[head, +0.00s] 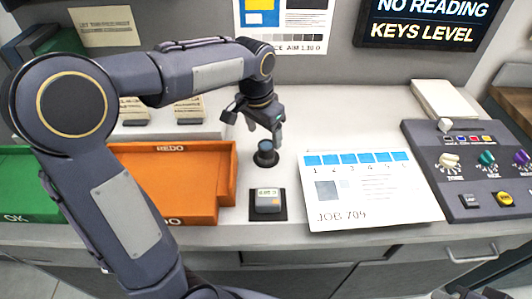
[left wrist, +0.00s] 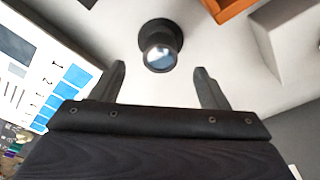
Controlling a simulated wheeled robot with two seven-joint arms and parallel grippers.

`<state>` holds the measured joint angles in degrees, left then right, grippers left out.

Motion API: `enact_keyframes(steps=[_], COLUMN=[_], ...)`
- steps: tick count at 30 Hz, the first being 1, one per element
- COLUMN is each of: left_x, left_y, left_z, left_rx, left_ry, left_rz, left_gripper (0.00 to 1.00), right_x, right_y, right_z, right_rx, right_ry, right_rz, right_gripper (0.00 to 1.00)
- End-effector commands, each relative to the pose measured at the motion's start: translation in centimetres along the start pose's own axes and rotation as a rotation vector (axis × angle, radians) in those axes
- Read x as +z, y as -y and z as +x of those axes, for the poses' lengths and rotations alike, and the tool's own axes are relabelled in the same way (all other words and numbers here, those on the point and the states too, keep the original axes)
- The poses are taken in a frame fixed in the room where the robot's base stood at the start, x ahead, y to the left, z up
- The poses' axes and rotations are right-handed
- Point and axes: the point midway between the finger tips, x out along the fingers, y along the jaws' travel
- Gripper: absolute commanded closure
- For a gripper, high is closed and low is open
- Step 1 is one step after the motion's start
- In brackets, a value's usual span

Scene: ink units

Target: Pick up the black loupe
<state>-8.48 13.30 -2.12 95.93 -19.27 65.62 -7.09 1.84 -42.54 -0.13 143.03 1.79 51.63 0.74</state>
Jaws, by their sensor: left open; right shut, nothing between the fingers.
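In the left wrist view the loupe (left wrist: 160,46) shows from above, with a pale, shiny lens. My left gripper (head: 264,128) is over the loupe in the head view. In the left wrist view my left gripper (left wrist: 161,76) is open and empty, and the loupe lies just beyond its fingertips, roughly centred between them.
An orange REDO tray (head: 226,184) and a green OK tray (head: 18,190) are to the left. A small grey device (head: 268,201) sits in front of the loupe. The JOB 704 sheet (head: 400,205) and a control panel (head: 453,205) are to the right. The worktop behind the sheet is clear.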

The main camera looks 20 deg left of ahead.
Motion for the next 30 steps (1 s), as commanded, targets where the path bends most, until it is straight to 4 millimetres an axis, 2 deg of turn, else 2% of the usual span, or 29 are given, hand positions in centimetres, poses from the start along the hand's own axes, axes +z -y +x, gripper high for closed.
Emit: enact_keyframes(steps=[12,21,30], left_x=[-0.1,-0.1,-0.1], left_y=[0.1,0.1,0.1], left_z=[5.5,6.0,6.0], left_rx=[0.002,0.002,0.002], left_ry=[0.002,-0.001,-0.001], left_rz=[-0.002,-0.002,-0.002], left_gripper=[0.31,0.31,0.71], right_x=[-0.1,-0.1,-0.1], right_y=[0.1,0.1,0.1], right_z=[-0.2,-0.2,-0.2], right_rx=[0.0,0.0,0.0], right_ry=[0.0,0.0,0.0], right_rz=[0.0,0.0,0.0], right_gripper=[1.0,1.0,1.0])
